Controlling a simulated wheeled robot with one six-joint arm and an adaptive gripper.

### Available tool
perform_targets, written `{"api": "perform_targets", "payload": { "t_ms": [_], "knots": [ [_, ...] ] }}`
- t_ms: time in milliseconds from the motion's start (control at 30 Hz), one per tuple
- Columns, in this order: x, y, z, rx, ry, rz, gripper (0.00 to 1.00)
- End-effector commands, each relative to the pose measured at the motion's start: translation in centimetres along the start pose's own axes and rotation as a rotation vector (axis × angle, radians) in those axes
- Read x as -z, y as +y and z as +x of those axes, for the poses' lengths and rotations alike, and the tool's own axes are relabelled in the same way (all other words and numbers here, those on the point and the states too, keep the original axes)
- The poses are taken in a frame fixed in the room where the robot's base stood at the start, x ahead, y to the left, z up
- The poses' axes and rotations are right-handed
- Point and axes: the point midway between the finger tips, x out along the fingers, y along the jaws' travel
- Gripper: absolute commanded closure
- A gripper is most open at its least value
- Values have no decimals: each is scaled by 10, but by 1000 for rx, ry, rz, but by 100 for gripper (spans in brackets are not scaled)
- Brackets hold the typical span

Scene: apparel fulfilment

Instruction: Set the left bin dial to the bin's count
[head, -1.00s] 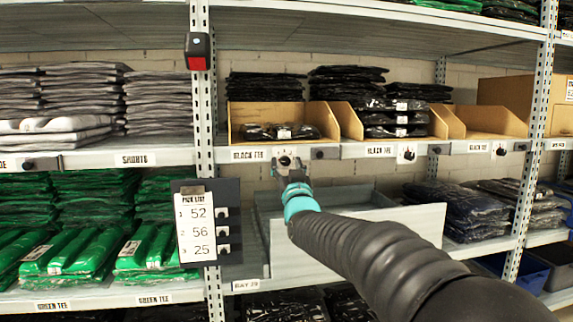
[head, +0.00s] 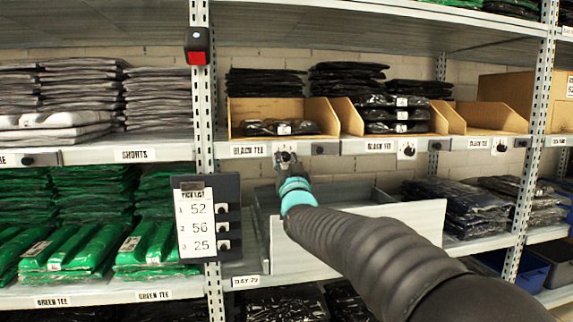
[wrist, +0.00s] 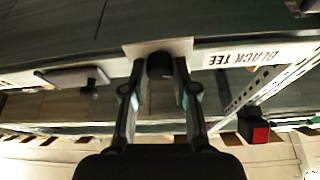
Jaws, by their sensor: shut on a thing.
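The left bin (head: 233,120) is an open cardboard bin above a BLACK TEE label, with a few flat black packs (head: 280,128) in it. Its dial is a dark knob (wrist: 160,66) on a pale plate (wrist: 157,46), at the shelf edge below the bin. My gripper (head: 286,160) is at this dial in the head view. In the wrist view its two fingers (wrist: 160,78) are closed around the knob, one on each side. The gripper covers most of the dial in the head view, and its setting cannot be read.
Two more bins stand to the right, the middle one (head: 352,118) stacked with black packs, the right one (head: 497,118) looking empty. Each has a dial below. A pick list (head: 195,225) hangs by the post (head: 205,150). A grey tray (head: 385,235) is under my arm.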

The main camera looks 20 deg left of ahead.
Motion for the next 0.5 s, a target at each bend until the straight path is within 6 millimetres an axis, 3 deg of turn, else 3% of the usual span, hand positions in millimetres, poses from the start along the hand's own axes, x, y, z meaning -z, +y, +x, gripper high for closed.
{"api": "perform_targets", "payload": {
  "t_ms": [500],
  "knots": [
    [2, -4, 1, -148, 0, 362, 100]
  ]
}}
